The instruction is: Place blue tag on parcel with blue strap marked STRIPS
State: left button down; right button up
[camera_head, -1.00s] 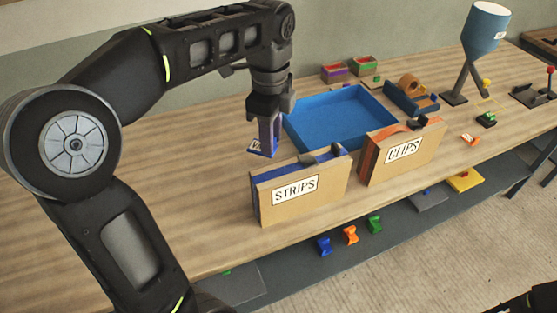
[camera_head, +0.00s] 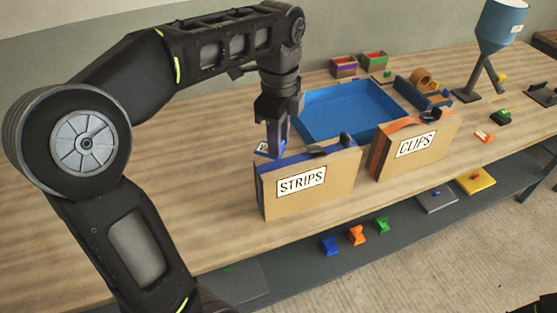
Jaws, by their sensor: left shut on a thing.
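The parcel marked STRIPS (camera_head: 335,188) stands upright on the table, a tan box with a blue strap (camera_head: 262,192) showing along its left and top edges. A dark clasp-like piece sits on its top. My left gripper (camera_head: 278,148) points down just above and behind the parcel's left top edge. It is shut on the blue tag (camera_head: 264,149), which has a white label with dark print, partly hidden by the fingers. I cannot tell whether the tag touches the parcel.
The parcel marked CLIPS (camera_head: 430,158), with an orange strap, stands to the right. An empty-looking blue tray (camera_head: 345,112) lies behind both. An orange tag (camera_head: 484,136) and a green piece (camera_head: 501,116) lie farther right. Coloured pieces sit on the lower shelf. The table's left side is clear.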

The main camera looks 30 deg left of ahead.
pick_arm(q)
jog(key=shift+f+b, duration=0.5)
jog(key=shift+f, duration=1.95)
jog(key=shift+f, duration=0.15)
jog(key=c, duration=1.1)
grip_release()
